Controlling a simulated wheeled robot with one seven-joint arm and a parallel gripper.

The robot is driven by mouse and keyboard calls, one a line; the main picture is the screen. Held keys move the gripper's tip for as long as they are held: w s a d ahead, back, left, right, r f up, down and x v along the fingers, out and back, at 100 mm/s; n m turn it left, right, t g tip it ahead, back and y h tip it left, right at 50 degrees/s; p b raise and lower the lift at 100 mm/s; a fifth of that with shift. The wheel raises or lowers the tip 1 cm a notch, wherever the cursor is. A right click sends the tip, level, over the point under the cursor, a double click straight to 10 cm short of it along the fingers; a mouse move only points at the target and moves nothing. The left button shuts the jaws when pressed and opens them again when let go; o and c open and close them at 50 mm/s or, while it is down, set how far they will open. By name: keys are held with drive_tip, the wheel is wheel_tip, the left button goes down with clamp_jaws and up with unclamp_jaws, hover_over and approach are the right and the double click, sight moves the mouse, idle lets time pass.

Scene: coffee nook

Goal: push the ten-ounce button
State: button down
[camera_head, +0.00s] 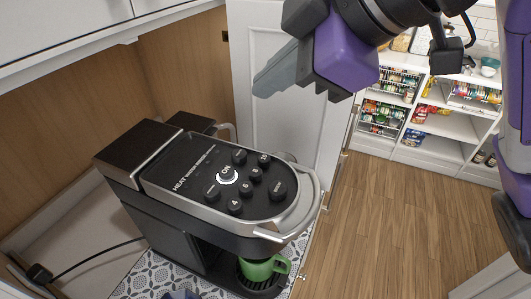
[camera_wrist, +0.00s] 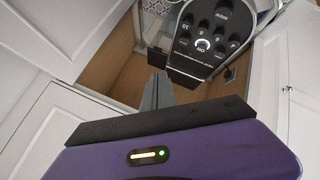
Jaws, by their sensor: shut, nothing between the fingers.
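The coffee machine (camera_head: 205,185) stands on the patterned counter, its sloped black panel carrying several round black buttons around a lit ON button (camera_head: 227,173). The button that seems marked 10 (camera_head: 264,159) is at the panel's upper right; it also shows in the wrist view (camera_wrist: 187,18), where the panel appears upside down. My gripper (camera_head: 262,82) is shut and empty. It is raised beyond the panel's far side, in front of a white door and apart from the buttons. In the wrist view its fingers (camera_wrist: 158,80) point toward the panel's left edge.
A green mug (camera_head: 262,268) sits on the drip tray under the spout. A rounded metal handle (camera_head: 299,217) rims the panel's front. A white cabinet door (camera_head: 295,110) stands open behind the machine. Wooden floor and stocked shelves (camera_head: 440,120) lie to the right.

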drive_tip(key=b, duration=0.6)
approach(260, 155)
drive_tip(key=shift+w+a+f, duration=0.45)
drive_tip(key=shift+w+a, duration=0.1)
drive_tip(key=shift+a, duration=0.15)
drive_tip(key=shift+w+a+f, duration=0.4)
drive_tip(key=shift+w+a, duration=0.15)
drive_tip(key=shift+a, duration=0.15)
drive_tip(key=shift+w+a+f, duration=0.45)
drive_tip(key=shift+w+a, duration=0.1)
drive_tip(key=shift+a, duration=0.1)
drive_tip(key=shift+f, duration=0.1)
drive_tip(key=shift+f, duration=0.3)
drive_tip(key=shift+f+b, duration=0.75)
drive_tip(key=shift+f, duration=0.1)
idle(1.0)
drive_tip(key=shift+r, duration=0.1)
drive_tip(key=shift+r+p, duration=1.15)
drive_tip(key=shift+r, duration=0.05)
drive_tip(key=shift+r+p, duration=2.15)
drive_tip(key=shift+r, duration=0.3)
